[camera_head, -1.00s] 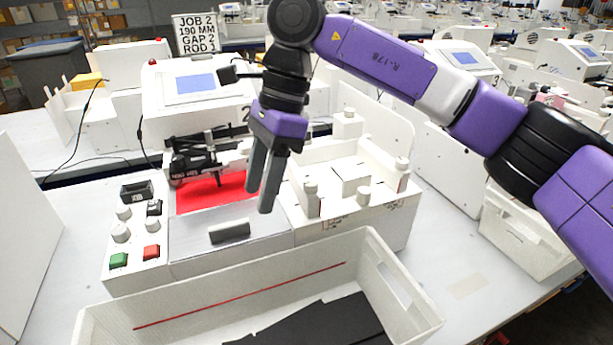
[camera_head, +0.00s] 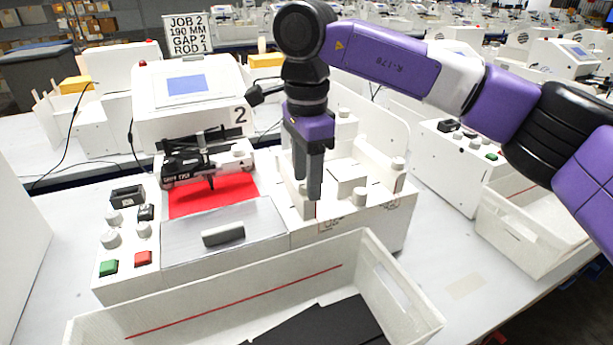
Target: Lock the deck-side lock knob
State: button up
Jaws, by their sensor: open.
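The plotter (camera_head: 188,95) has a red deck (camera_head: 212,193) under a black pen carriage. To its right is a white block unit (camera_head: 345,232) with several grey-white knobs. One knob (camera_head: 309,209), on the side nearest the deck, is mostly hidden behind my fingers; its lock position cannot be seen. Another knob (camera_head: 359,196) stands at the unit's front middle, and a third (camera_head: 397,163) at its right. My gripper (camera_head: 314,195) is open, points down and is seen nearly edge-on, its tips at the deck-side knob. Whether they touch it cannot be told.
A white bin (camera_head: 400,290) with a red line and dark sheets stands in front. The control panel with green (camera_head: 109,267) and red (camera_head: 143,258) buttons is at the left. A white upright panel (camera_head: 375,130) stands behind the block unit. A sign (camera_head: 189,35) stands behind.

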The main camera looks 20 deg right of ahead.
jog(key=shift+f, duration=0.2)
jog(key=shift+c, duration=0.5)
grip_shut()
